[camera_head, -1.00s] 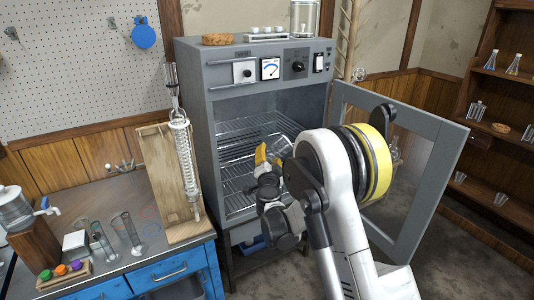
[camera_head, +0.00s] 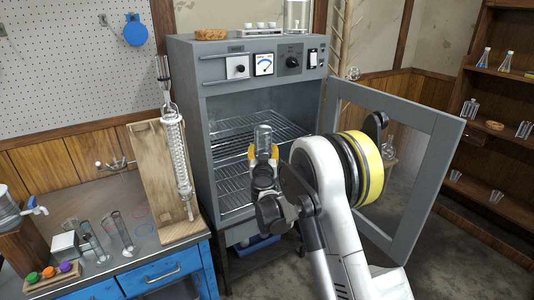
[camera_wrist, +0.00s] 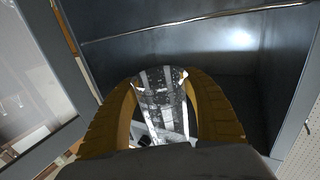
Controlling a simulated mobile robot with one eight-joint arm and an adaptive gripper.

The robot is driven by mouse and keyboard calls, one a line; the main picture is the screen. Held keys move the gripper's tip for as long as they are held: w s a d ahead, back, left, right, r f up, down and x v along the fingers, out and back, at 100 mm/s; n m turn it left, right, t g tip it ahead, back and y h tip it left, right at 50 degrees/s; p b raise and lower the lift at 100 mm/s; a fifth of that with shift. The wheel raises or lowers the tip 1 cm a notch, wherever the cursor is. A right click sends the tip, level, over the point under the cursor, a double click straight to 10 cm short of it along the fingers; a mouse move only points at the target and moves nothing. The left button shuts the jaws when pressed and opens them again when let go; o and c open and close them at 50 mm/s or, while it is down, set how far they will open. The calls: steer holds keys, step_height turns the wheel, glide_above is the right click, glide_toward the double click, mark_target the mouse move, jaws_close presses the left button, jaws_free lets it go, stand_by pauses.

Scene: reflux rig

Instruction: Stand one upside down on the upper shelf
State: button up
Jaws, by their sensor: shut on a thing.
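My gripper (camera_head: 263,152) is shut on a clear glass vessel (camera_head: 263,138) in front of the open oven (camera_head: 196,110). The vessel stands about vertical above the yellow fingertips. I cannot tell for sure which end is its mouth. In the wrist view the glass (camera_wrist: 165,100) sits between the two yellow fingers (camera_wrist: 162,112). Inside the oven are an upper wire shelf (camera_head: 228,133) and a lower wire shelf (camera_head: 233,187). The gripper and glass hide part of both. No glassware shows on the visible parts of these shelves.
The oven door (camera_head: 431,160) stands open to the right, close beside my arm. A bench (camera_head: 95,205) at left holds a condenser on a wooden board (camera_head: 155,180) and glass cylinders (camera_head: 122,232). A wooden rack (camera_head: 497,150) with glassware stands at far right.

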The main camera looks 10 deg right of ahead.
glide_above(246, 148)
steer(key=shift+f, duration=1.85)
steer(key=shift+f, duration=0.25)
steer(key=shift+f, duration=0.25)
steer(key=o, duration=1.5)
steer(key=shift+c, duration=0.2)
steer(key=v, duration=1.2)
